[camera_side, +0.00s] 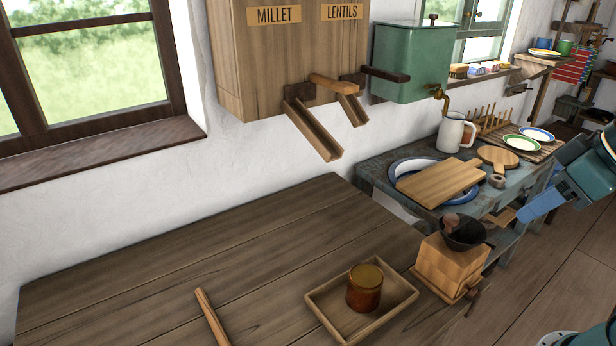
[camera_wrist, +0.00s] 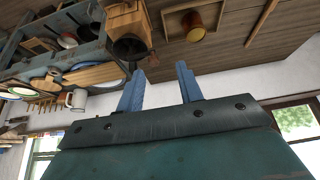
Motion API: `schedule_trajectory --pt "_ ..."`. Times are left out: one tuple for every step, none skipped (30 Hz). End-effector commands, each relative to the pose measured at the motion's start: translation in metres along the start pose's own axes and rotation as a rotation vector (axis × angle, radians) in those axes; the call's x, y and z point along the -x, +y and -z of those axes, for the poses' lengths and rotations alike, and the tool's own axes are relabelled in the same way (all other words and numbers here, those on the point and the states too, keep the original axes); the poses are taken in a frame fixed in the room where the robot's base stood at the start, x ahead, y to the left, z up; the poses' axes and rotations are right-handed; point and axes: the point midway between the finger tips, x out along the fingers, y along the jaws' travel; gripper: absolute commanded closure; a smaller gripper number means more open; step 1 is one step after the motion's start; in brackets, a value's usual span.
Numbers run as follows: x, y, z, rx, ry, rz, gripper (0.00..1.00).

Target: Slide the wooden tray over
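The wooden tray (camera_side: 329,299) is a shallow rectangular tray lying flat on the plank table near its front right part. A brown jar with a lighter top (camera_side: 365,288) stands inside it. In the wrist view, which is upside down, the tray (camera_wrist: 171,32) and the jar (camera_wrist: 192,22) show at the top. My gripper (camera_side: 527,208) is at the right of the side view, well apart from the tray, beyond the mill. In the wrist view my gripper (camera_wrist: 160,69) has its two blue fingers spread with nothing between them.
A wooden mill with a dark bowl (camera_side: 450,262) stands at the table's right end, close to the tray. A wooden stick (camera_side: 212,318) lies left of the tray. The table (camera_side: 200,255) is mostly clear to the left. Millet and lentil chutes (camera_side: 312,130) hang above.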

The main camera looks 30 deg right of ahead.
Motion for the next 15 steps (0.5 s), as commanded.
schedule_trajectory --pt "0.000 0.000 0.000 0.000 0.000 0.000 0.64" --pt "0.000 0.000 0.000 0.000 0.000 0.000 0.70" --pt "0.000 0.000 0.000 0.000 0.000 0.000 0.77" --pt "0.000 0.000 0.000 0.000 -0.001 0.000 0.83" --pt "-0.001 0.000 0.000 0.000 -0.002 0.001 0.89" --pt "-0.002 -0.001 0.001 0.000 -0.004 0.002 0.97" --pt "-0.002 -0.001 0.001 0.000 -0.007 0.003 1.00" --pt "-0.004 -0.002 0.002 0.000 -0.011 0.004 1.00" --pt "-0.006 -0.003 0.003 0.000 -0.017 0.007 1.00" --pt "-0.007 -0.004 0.004 0.000 -0.022 0.009 1.00" --pt "-0.010 -0.004 0.005 0.000 -0.027 0.011 1.00" --pt "-0.013 -0.006 0.007 -0.001 -0.036 0.014 1.00" --pt "-0.016 -0.008 0.008 -0.002 -0.044 0.017 1.00" --pt "-0.019 -0.009 0.009 -0.002 -0.053 0.020 1.00" --pt "-0.024 -0.012 0.011 -0.002 -0.065 0.024 1.00"
